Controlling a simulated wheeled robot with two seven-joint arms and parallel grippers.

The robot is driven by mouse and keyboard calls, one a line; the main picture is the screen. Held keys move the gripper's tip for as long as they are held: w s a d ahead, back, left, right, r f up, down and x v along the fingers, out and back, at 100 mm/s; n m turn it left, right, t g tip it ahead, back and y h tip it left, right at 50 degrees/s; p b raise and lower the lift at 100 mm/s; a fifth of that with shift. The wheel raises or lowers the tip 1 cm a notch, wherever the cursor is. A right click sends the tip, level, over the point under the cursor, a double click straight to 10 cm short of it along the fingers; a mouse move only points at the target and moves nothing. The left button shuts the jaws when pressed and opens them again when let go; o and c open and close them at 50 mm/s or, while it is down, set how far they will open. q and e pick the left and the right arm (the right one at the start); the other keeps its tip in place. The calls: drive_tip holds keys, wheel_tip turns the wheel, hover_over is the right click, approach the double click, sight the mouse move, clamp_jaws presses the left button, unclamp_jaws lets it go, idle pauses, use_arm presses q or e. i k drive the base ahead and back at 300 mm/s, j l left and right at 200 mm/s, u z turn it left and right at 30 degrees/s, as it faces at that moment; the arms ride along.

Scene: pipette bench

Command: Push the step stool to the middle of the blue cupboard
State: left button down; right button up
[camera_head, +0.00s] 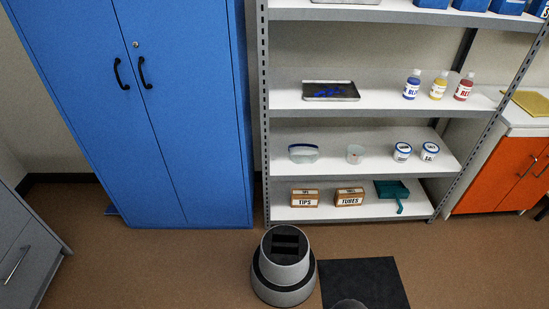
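The step stool (283,275) is a round, grey, two-tier stool with a black top. It stands upright on the brown floor, in front of the left end of the shelf unit and to the right of the cupboard. The blue cupboard (190,110) is at the left, with two doors shut and two black handles near its middle seam. The stool is beyond the cupboard's right edge and apart from its front. Neither of my grippers shows in the head view.
A grey metal shelf unit (390,113) with bottles, tubs and boxes stands right of the cupboard. A black mat (370,280) lies right of the stool. A grey drawer cabinet (25,250) is at the lower left. The floor (150,270) before the cupboard is clear.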

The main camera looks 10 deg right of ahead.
sight(283, 274)
drive_tip(key=k+l+z, duration=0.1)
drive_tip(key=k, duration=0.3)
drive_tip(key=k+l, duration=0.25)
drive_tip(key=k, duration=0.2)
drive_tip(key=i+l+u, duration=0.1)
drive_tip(key=u, duration=0.8)
drive_tip(key=l+u, duration=0.25)
drive_tip(key=l, duration=0.25)
drive_tip(key=l+u, duration=0.2)
drive_tip(key=l, duration=0.35)
drive_tip(key=l+u, duration=0.25)
drive_tip(key=l, duration=0.3)
drive_tip(key=l+u, duration=0.2)
drive_tip(key=l, duration=0.3)
drive_tip(key=k+l+u, duration=0.25)
drive_tip(key=l, duration=0.25)
drive_tip(key=l+u, duration=0.25)
drive_tip(key=l, duration=0.25)
drive_tip(key=k+l, duration=0.15)
drive_tip(key=l, duration=0.25)
drive_tip(key=k+l, duration=0.15)
drive_tip(key=l, duration=0.2)
drive_tip(key=k+l, duration=0.15)
drive_tip(key=l, duration=0.25)
drive_tip(key=k+l, duration=0.1)
drive_tip(key=l, duration=0.3)
drive_tip(key=k+l, duration=0.15)
drive_tip(key=l, duration=0.25)
drive_tip(key=k+l, duration=0.15)
drive_tip(key=l, duration=0.2)
